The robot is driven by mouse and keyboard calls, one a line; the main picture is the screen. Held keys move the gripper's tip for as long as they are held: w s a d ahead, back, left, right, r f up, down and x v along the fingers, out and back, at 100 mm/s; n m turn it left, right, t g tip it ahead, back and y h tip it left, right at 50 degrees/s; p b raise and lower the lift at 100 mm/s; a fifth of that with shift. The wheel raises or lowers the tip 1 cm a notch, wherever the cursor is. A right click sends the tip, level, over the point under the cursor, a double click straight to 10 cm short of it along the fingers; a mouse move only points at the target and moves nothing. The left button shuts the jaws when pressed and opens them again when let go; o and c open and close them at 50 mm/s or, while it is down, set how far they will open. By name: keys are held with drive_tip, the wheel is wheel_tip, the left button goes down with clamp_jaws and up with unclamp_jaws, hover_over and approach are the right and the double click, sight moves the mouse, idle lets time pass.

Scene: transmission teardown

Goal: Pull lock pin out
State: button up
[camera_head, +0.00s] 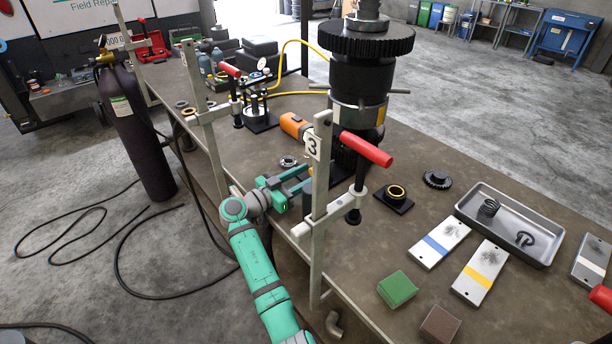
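A tall dark transmission assembly (358,80) stands upright on the bench, with a large toothed gear (366,38) near its top. A thin grey rod sticks out on both sides below the gear; I cannot tell whether it is the lock pin. No other part can be made out clearly as the lock pin. My teal gripper (303,188) is low over the near bench edge, left of and below the assembly. Its fingertips are partly hidden behind the clamp post marked 3, so its opening and any contact are unclear.
The clamp post (320,200) with a red handle (366,149) stands close beside my gripper. An orange tool (295,125) lies behind it. A metal tray (510,222), marked plates and a green block (397,289) occupy the right. A gas cylinder (137,130) stands left.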

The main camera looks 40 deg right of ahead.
clamp_jaws()
drive_tip(key=shift+a, duration=1.4)
unclamp_jaws()
drive_tip(key=shift+a, duration=0.1)
drive_tip(key=a, duration=0.7)
drive_tip(key=s+a, duration=0.1)
drive_tip(key=a, duration=0.2)
drive_tip(key=shift+a, duration=0.3)
drive_tip(key=shift+a+f, duration=0.1)
